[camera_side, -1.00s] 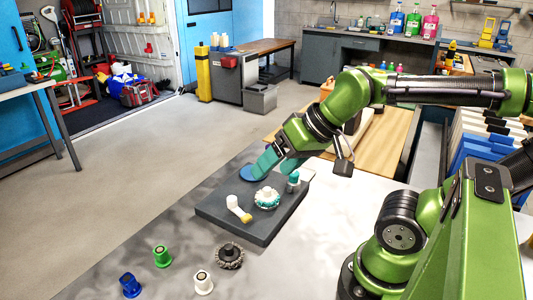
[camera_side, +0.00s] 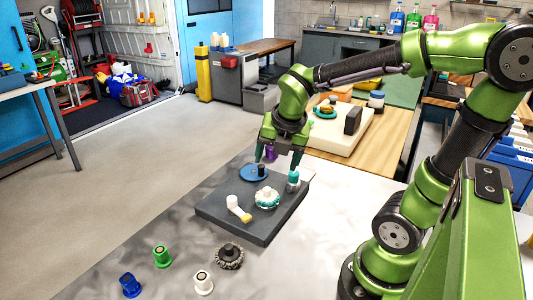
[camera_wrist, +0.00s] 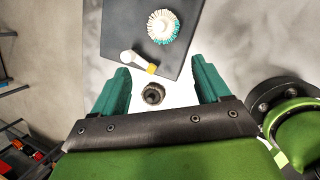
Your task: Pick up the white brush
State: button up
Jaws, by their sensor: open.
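Two mostly white pieces lie on the dark grey plate (camera_side: 215,211), and I cannot tell for sure which is the white brush. One is a round brush (camera_side: 267,197) with white and teal bristles and a white top; it also shows in the wrist view (camera_wrist: 163,27). The other is a white-handled brush (camera_side: 233,202) with a yellow end, seen tilted in the wrist view (camera_wrist: 132,58).
A grey wire brush (camera_side: 229,257) and green (camera_side: 162,256), blue (camera_side: 130,286) and white (camera_side: 203,283) cylinders stand on the table in front.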

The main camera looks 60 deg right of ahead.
aim_at(267, 188)
jog(key=w+d+f+n, duration=0.1)
jog(key=f+n, duration=0.1)
jog(key=f, duration=0.3)
jog(key=w+d+f+n, duration=0.2)
jog(key=f, duration=0.3)
jog(key=w+d+f+n, duration=0.1)
jog(key=w+f+n, duration=0.1)
jog(key=f, duration=0.3)
jog(key=shift+w+d, duration=0.2)
jog(key=shift+d, duration=0.1)
jog(key=c, duration=1.3)
jog(key=shift+o, duration=0.2)
jog(key=shift+r, duration=0.1)
